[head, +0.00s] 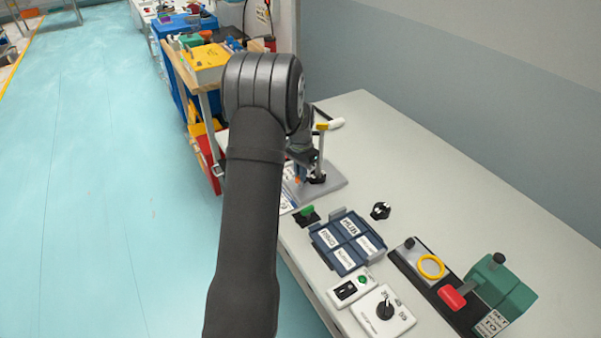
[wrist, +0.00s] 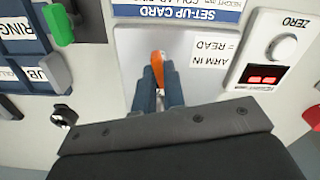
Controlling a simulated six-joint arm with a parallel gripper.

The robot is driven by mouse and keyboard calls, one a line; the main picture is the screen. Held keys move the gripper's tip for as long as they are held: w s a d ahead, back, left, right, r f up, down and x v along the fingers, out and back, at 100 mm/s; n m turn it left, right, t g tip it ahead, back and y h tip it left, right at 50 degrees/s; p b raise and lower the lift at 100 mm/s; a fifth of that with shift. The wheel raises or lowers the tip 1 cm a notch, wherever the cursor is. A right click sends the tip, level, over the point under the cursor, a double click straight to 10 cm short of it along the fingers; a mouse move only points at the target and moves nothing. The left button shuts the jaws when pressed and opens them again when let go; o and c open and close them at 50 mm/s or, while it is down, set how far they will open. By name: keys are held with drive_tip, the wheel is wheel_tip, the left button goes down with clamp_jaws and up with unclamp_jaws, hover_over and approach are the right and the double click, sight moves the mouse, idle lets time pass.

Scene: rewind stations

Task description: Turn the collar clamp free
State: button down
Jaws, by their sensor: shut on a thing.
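The orange clamp lever (wrist: 158,62) shows between my fingertips in the wrist view, above a pale grey plate. It looks like part of the collar clamp; the rest of the clamp is hidden by my fingers and wrist. My gripper (wrist: 159,78) is shut on this lever. In the head view, my gripper (head: 313,163) is low at the upright stand on the grey base plate (head: 333,192), partly covered by my arm. A small orange bit (head: 297,180) shows beside it. A yellow piece (head: 322,126) sits higher on the stand.
A blue labelled tray (head: 325,236), a green-handled block (head: 306,214) and a black knob (head: 381,210) are nearby. A dial box (head: 400,322) and a board with a yellow ring (head: 431,277) stand nearer. A ZERO button (wrist: 283,46) is right in the wrist view. The table's far right is clear.

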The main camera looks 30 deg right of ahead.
drive_tip(key=n, duration=1.1)
drive_tip(key=shift+n, duration=1.9)
drive_tip(key=c, duration=1.5)
unclamp_jaws()
wheel_tip(320, 180, up, 18)
drive_tip(key=shift+f, duration=0.25)
